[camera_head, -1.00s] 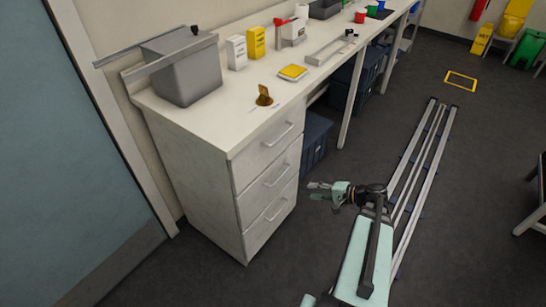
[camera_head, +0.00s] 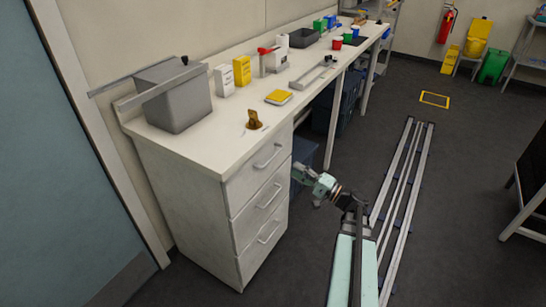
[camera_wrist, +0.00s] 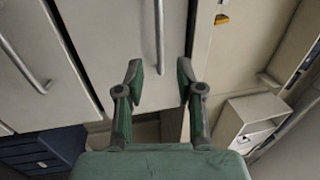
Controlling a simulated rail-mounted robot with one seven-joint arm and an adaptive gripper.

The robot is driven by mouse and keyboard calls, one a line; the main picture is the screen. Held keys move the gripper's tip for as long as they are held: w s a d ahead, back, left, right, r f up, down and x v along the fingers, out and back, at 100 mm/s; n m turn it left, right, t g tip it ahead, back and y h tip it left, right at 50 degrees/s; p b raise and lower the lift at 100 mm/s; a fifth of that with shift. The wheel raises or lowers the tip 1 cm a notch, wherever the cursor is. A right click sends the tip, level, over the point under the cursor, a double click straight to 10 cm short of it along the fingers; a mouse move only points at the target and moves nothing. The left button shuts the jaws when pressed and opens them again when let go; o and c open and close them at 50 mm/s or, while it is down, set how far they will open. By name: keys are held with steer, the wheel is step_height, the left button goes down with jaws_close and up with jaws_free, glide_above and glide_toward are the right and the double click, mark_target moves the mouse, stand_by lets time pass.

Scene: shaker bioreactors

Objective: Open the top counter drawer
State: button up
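The white counter drawer unit (camera_head: 215,215) has three stacked drawers, all closed. The top drawer (camera_head: 240,181) has a metal bar handle (camera_head: 268,157). My gripper (camera_head: 298,170) is to the right of the drawer fronts, at about the height of the upper drawers. In the wrist view my gripper (camera_wrist: 160,75) is open and empty. The nearer bar handle (camera_wrist: 159,35), which appears to be the top drawer's, lies ahead between the spread fingers, apart from them. A second drawer handle (camera_wrist: 22,65) shows at the left. The view is turned sideways.
The counter (camera_head: 215,160) carries a grey bin (camera_head: 175,98), a yellow box (camera_head: 242,71), a brown item (camera_head: 254,121) and a yellow pad (camera_head: 279,97). Blue crates (camera_head: 304,150) stand below.

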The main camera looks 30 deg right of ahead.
mark_target(273, 156)
steer(key=p+x, duration=0.1)
steer(key=x, duration=0.9)
steer(key=shift+w+a, duration=0.15)
steer(key=shift+w, duration=0.15)
jaws_close()
